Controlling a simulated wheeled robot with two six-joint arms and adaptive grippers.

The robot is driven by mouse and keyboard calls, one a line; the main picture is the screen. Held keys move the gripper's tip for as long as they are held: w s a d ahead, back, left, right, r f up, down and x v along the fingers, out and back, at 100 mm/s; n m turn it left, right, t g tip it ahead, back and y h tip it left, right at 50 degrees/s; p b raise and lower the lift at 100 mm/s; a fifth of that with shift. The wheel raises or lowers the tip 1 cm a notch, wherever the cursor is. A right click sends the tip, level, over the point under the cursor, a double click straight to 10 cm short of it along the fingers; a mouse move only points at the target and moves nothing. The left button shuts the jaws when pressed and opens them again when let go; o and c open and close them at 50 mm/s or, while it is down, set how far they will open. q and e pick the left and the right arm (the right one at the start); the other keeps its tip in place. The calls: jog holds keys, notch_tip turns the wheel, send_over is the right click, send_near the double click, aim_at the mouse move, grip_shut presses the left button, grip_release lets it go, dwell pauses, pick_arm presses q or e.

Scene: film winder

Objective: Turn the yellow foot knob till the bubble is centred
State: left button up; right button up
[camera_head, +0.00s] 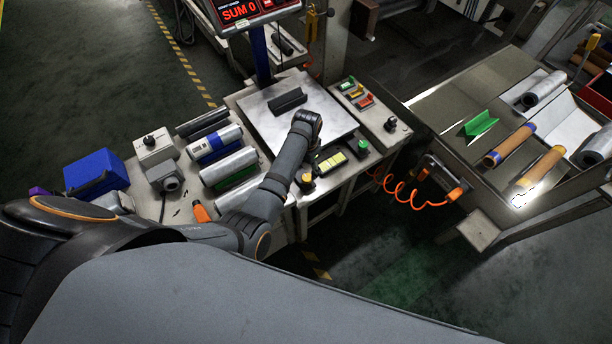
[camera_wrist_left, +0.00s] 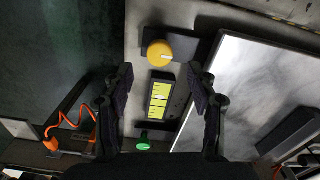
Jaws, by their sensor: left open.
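The yellow foot knob (camera_wrist_left: 160,53) is round with a pale mark toward its right side; in the head view it (camera_head: 307,178) is at the front edge of the bench. The level (camera_wrist_left: 160,98) has a yellow-green window with dark lines in a black frame; it also shows in the head view (camera_head: 331,163). I cannot make out the bubble. My left gripper (camera_wrist_left: 163,76) is open and empty. In the wrist view its fingers appear on either side of the level, just below the knob, touching neither as far as I see. My right gripper is out of view.
A green knob (camera_wrist_left: 143,146) lies beyond the level. A metal plate (camera_head: 330,128) bearing a dark block (camera_head: 287,101) is beside them. Film rolls (camera_head: 230,167) lie to the left. An orange coiled hose (camera_head: 405,195) hangs at the right.

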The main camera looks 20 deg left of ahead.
aim_at(307, 178)
pick_arm(q)
notch_tip(307, 178, down, 6)
jog(key=shift+r+b, duration=0.2)
jog(key=shift+b, duration=0.3)
jog(key=shift+c, duration=0.4)
jog(key=c, duration=1.1)
jog(key=shift+r, duration=0.1)
